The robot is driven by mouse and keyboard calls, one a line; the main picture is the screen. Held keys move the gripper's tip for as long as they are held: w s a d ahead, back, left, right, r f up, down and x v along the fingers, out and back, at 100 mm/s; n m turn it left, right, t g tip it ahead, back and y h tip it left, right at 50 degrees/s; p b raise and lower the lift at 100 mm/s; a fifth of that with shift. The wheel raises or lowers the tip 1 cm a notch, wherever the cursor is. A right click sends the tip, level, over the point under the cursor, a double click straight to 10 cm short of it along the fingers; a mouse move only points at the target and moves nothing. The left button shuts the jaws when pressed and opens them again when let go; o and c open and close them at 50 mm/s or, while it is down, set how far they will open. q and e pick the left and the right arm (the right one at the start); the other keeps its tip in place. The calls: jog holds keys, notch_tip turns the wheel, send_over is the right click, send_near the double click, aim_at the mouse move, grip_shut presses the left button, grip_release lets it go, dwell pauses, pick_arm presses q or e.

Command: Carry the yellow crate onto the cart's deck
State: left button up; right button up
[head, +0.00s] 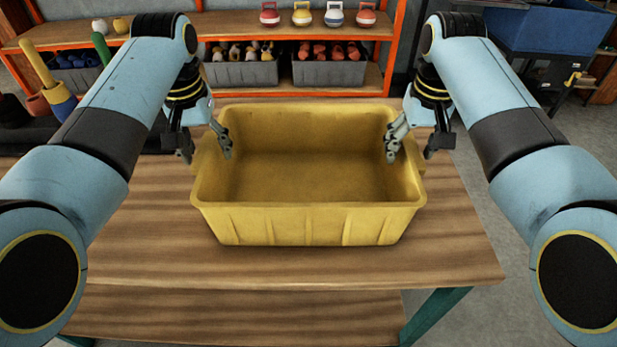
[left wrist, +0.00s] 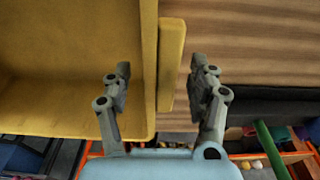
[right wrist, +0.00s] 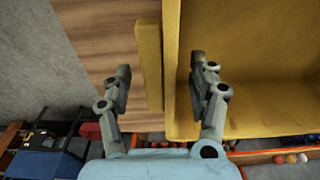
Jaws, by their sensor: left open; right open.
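The yellow crate (head: 310,224) stands upright and empty on the wooden table. My left gripper (head: 206,153) is open at its left end. In the left wrist view, that gripper's (left wrist: 159,72) fingers straddle the crate's wall and its ledge-like handle (left wrist: 171,65), one finger on the inner side, one outside. My right gripper (head: 411,153) is open at the right end. In the right wrist view, the right gripper's (right wrist: 160,72) fingers likewise lie either side of the crate's wall and handle (right wrist: 149,65). Neither gripper is closed on it. I cannot identify the cart's deck.
The wooden table (head: 450,262) is bare in front of the crate. Behind stands an orange-framed shelf (head: 395,45) with grey bins and coloured weights. A blue container (head: 545,30) on a dark frame stands at the back right. Dark rolls and colourful floats lie at the left.

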pick_arm(q)
jog(key=shift+f, duration=0.15)
pick_arm(e)
jog(key=shift+f, duration=0.15)
pick_arm(q)
grip_shut()
pick_arm(e)
grip_shut()
